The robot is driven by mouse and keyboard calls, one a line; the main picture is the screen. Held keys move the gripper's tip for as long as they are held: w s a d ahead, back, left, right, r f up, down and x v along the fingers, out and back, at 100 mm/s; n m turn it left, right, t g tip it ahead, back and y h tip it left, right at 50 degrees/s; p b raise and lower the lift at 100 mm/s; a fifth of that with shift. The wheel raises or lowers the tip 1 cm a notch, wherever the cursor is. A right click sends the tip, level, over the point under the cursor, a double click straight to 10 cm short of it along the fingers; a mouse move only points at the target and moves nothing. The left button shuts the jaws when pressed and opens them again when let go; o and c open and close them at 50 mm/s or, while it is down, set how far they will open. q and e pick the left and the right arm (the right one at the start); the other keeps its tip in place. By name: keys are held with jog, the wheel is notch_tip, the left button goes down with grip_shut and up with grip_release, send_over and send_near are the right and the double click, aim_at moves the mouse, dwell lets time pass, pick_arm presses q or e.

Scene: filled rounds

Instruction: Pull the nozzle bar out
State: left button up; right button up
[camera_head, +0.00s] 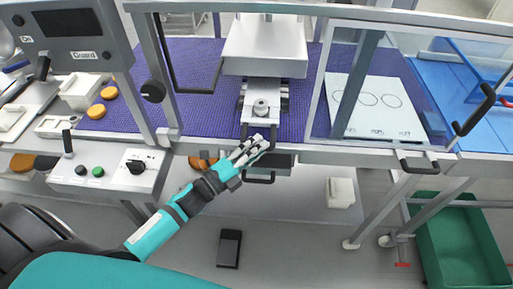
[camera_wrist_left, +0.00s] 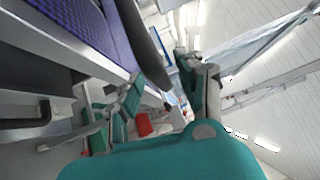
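The nozzle bar appears to be the grey metal assembly (camera_head: 262,104) under the white machine head, with a round knob on top. A black handle (camera_head: 244,132) comes forward from it at the table's front edge. My left gripper (camera_head: 256,147) is at this handle, in front of the table edge, and partly covers it. In the left wrist view its two fingers (camera_wrist_left: 168,92) stand apart, with a dark curved bar (camera_wrist_left: 148,45) between them. That bar looks like the handle, but contact cannot be told. My right gripper is not in view.
A second black handle (camera_head: 260,179) sits just below on a grey drawer front. A control box (camera_head: 110,170) with knobs is at the left. A clear guard (camera_head: 375,95) stands right, over a white sheet with circles. A green crate (camera_head: 462,240) is on the floor.

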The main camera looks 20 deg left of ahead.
pick_arm(q)
jog(key=v, duration=1.2)
dwell(0.3)
jog(key=s+a+f+n+g+y, duration=0.25)
jog(key=f+n, duration=0.25)
jog(key=f, duration=0.6)
jog(key=s+a+f+n+g+y, duration=0.1)
jog(key=s+f+n+g+y, duration=0.3)
jog(key=f, duration=0.7)
jog(key=a+f+n+y, duration=0.2)
jog(key=f+n, duration=0.4)
jog(key=f, duration=0.5)
jog(key=s+d+f+n+g, duration=0.3)
jog(key=s+f+g, duration=0.2)
jog(key=s+f, duration=0.3)
jog(key=s+d+f+n+g, duration=0.3)
jog(key=s+f, duration=0.6)
jog(key=s, duration=0.7)
jog(key=shift+s+d+f+n+g, duration=0.2)
jog(key=shift+f+n+g, duration=0.1)
jog(key=shift+n+g, duration=0.55)
